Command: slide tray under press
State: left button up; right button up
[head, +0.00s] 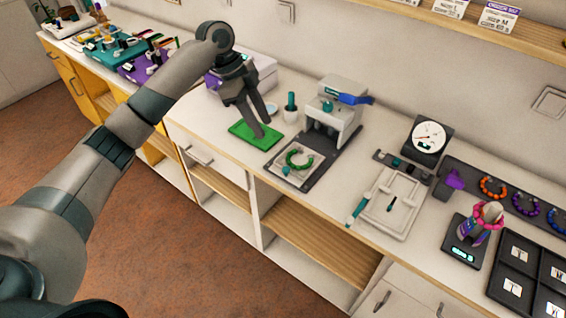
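A grey press (336,108) with a blue handle (350,98) stands on a dark base plate near the middle of the counter. In front of its opening, a small light tray (284,173) sits on the near part of that plate, with a green beaded bracelet (298,160) on it. The tray looks outside the press opening. My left gripper (264,124) is to the left of the press, over a green mat (246,133). Its fingers point down and look apart, with nothing seen between them. Whether the fingertips touch the mat is unclear. My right gripper is out of view.
A teal-topped holder (291,108) stands close left of the press. To the right are a white board (388,208), a dial scale (429,138), and a digital scale (466,243) bearing a pink ring item. Bracelets and dark compartment trays fill the right end.

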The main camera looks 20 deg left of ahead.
aim_at(286, 168)
pick_arm(q)
jog(key=p+x, duration=0.4)
jog(key=x, duration=1.2)
jog(key=shift+f, duration=0.2)
grip_shut()
